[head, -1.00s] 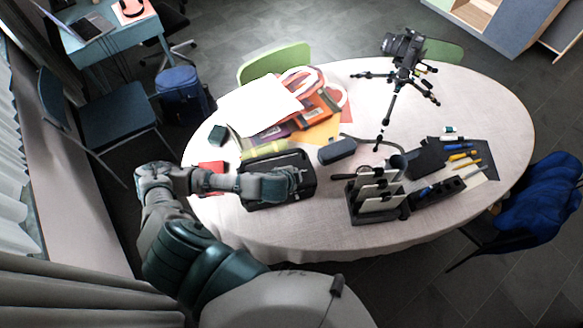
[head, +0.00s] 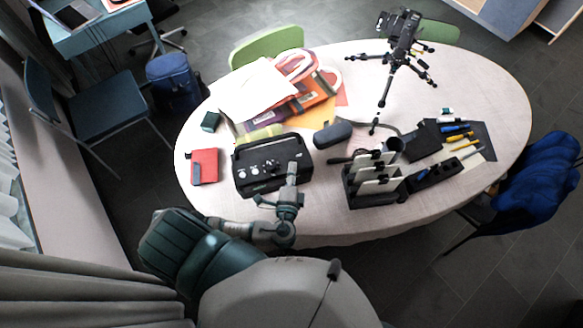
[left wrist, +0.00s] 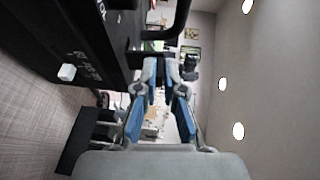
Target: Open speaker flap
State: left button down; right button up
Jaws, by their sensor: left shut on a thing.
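The black speaker (head: 245,176) stands on the left part of the oval table, with pale knobs on its upper face. I cannot tell clearly how its flap stands. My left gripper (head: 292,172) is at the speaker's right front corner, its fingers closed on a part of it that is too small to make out. In the left wrist view the speaker (left wrist: 60,35) fills the upper left, with a white knob and a dark bent bar beyond the fingertips. My left gripper (left wrist: 160,72) shows there with blue finger pads. My right gripper is not in view.
A red box (head: 204,166) lies left of the speaker, a dark case (head: 332,135) to its right. A black holder with white plates (head: 374,182) stands further right. Papers and folders (head: 262,92) lie behind; a camera tripod (head: 398,55) stands at the back. The table's front edge is close.

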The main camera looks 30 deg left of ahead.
pick_arm(q)
jog(key=shift+s+d+f+m+t+y+b, duration=0.3)
jog(key=shift+f+t+b, duration=0.2)
jog(key=shift+t, duration=0.2)
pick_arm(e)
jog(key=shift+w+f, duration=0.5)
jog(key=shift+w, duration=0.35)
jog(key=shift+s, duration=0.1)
pick_arm(q)
jog(key=c, duration=1.3)
grip_release()
jog(key=shift+w+r, duration=0.1)
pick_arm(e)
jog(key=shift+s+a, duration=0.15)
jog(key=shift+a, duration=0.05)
pick_arm(q)
jog(key=v, duration=1.2)
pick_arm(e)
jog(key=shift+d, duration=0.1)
pick_arm(q)
jog(key=shift+a, duration=0.1)
